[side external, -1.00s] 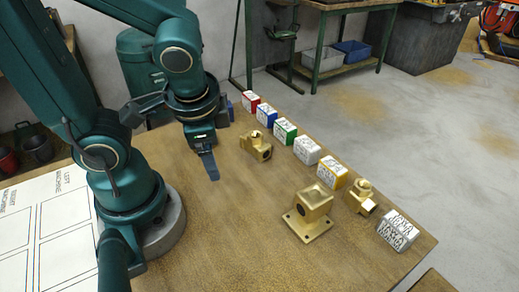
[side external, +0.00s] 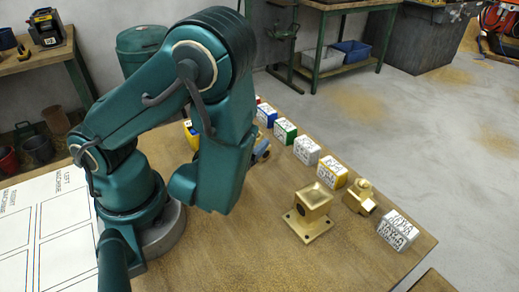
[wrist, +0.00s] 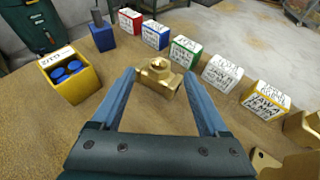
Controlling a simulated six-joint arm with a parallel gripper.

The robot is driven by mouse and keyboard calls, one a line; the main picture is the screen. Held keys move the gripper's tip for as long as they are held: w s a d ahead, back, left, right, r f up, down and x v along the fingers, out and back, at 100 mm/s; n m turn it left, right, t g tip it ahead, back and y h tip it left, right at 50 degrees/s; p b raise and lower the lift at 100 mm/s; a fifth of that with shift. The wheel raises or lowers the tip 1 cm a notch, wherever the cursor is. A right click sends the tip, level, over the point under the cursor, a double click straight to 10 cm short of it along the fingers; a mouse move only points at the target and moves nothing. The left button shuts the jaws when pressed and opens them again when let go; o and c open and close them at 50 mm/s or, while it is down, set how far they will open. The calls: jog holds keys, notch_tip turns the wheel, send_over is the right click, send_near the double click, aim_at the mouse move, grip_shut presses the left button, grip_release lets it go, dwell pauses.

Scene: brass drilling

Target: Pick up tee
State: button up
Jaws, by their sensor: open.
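The tee, a brass fitting (wrist: 158,78) with a round opening on top, lies on the wooden table. In the wrist view it sits at the far end of the gap between the two blue fingers of my gripper (wrist: 160,75). The fingers are spread, with one tip on each side of it. I cannot tell whether either finger touches it. In the side view my arm hides most of the gripper and the tee; only a bit of blue finger (side external: 262,149) shows.
Several labelled blocks, including a green one (side external: 285,131) and a yellow one (side external: 332,172), line the table's far edge. A brass flanged block (side external: 313,205) and another brass fitting (side external: 359,197) stand to the right. A yellow box (wrist: 72,78) with blue pieces is at left.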

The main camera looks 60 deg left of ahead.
aim_at(266, 155)
jog(key=shift+x, duration=2.5)
jog(key=shift+c, duration=0.3)
grip_shut()
